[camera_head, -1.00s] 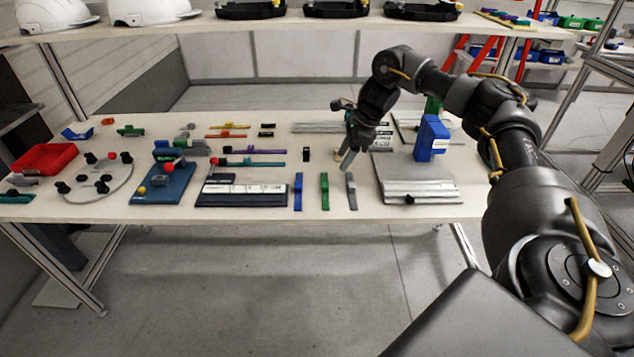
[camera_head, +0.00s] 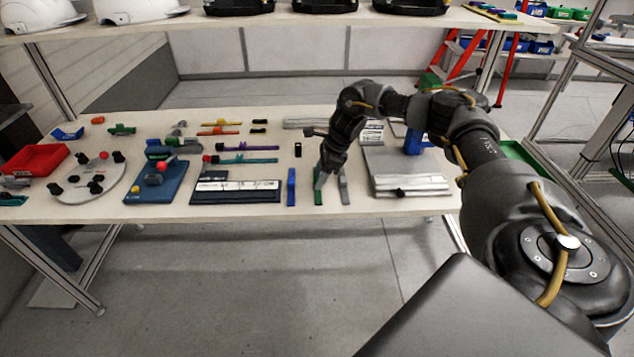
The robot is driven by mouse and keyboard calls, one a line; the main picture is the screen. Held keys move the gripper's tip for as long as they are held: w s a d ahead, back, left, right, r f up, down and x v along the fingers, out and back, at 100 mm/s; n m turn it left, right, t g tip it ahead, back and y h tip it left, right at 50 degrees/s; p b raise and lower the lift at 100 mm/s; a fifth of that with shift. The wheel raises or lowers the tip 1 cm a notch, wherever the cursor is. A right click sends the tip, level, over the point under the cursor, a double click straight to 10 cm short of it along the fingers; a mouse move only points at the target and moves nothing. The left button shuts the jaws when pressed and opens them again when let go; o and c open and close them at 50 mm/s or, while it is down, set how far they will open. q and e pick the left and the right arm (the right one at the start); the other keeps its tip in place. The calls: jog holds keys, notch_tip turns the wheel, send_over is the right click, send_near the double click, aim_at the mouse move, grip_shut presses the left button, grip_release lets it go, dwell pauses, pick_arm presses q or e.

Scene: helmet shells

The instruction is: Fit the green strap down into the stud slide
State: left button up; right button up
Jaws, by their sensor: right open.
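The green strap (camera_head: 318,197) lies near the front edge of the table, between a blue strap (camera_head: 291,187) and a grey strap (camera_head: 344,190). My right gripper (camera_head: 321,180) points down at the green strap, over its far part, and hides that part. Its jaws are open; I cannot tell whether they touch the strap. I cannot tell for sure which fixture is the stud slide. A blue fixture (camera_head: 143,193) with a red knob stands left of the straps. My left gripper is out of view.
A grey plate with a light rail (camera_head: 410,184) lies right of the straps. A dark block with a white label strip (camera_head: 236,190) lies to their left. A round pale plate with black knobs (camera_head: 90,183) and a red bin (camera_head: 38,160) stand at the left.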

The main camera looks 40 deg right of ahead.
jog(key=shift+a+f, duration=0.1)
jog(key=shift+f, duration=0.3)
jog(key=c, duration=0.9)
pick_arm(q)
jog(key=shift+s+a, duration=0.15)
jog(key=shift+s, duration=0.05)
pick_arm(e)
jog(key=shift+c, duration=0.7)
jog(key=shift+r, duration=0.1)
